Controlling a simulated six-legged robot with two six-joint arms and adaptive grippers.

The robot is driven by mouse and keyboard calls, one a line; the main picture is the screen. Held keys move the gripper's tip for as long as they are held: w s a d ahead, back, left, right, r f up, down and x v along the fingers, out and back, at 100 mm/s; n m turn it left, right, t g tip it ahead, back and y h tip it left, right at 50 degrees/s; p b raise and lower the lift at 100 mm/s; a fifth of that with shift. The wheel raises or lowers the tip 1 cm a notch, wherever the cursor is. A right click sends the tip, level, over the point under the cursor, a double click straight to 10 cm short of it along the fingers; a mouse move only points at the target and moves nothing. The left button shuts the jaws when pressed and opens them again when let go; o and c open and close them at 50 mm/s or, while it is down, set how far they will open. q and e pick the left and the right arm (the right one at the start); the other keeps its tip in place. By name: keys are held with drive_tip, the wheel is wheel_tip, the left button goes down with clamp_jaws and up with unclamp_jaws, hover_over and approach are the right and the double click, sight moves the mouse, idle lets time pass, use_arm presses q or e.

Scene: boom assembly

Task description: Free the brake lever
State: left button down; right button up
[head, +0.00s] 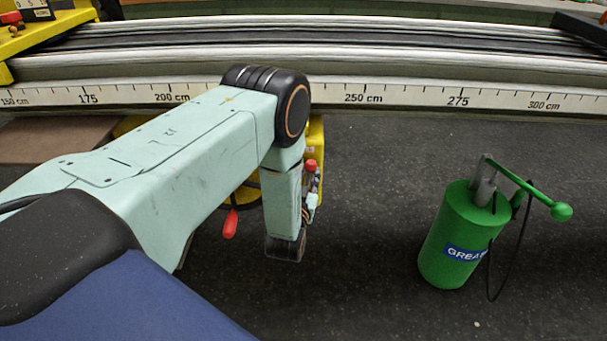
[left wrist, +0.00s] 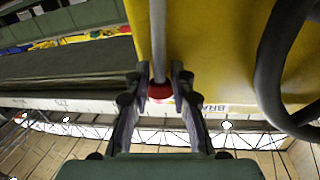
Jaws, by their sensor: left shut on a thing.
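The brake lever shows in the left wrist view as a grey rod (left wrist: 158,40) with a red knob (left wrist: 160,92) at its end. It stands against a yellow housing (left wrist: 225,60) whose partly hidden label begins with "BRA". My left gripper (left wrist: 156,76) has its two dark fingers on either side of the lever at the knob and is shut on it. In the head view a red knob (head: 310,165) shows beside my left gripper (head: 313,183), at the yellow housing (head: 318,135). My left arm hides most of that housing. My right gripper is not in view.
A long rail with a centimetre scale (head: 410,98) runs across the back. A red handle (head: 230,223) hangs below my left arm. A green grease pump (head: 455,240) with a hose stands on the right. The dark floor between is clear. A thick dark hose (left wrist: 275,70) curves beside the housing.

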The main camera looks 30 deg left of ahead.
use_arm(q)
drive_tip(key=w+d+f+m+g+y+b, duration=0.1)
drive_tip(key=w+d+f+m+g+b, duration=0.1)
drive_tip(key=d+m, duration=0.5)
drive_tip(key=shift+w+f+m+b, duration=0.45)
drive_tip(key=shift+w+f+m, duration=0.75)
drive_tip(key=shift+f+m, duration=0.55)
drive_tip(key=shift+d+f, duration=0.15)
drive_tip(key=shift+d, duration=0.05)
drive_tip(key=c, duration=1.2)
unclamp_jaws()
drive_tip(key=shift+o, duration=0.2)
drive_tip(key=shift+a, duration=0.1)
drive_tip(key=shift+s, duration=0.1)
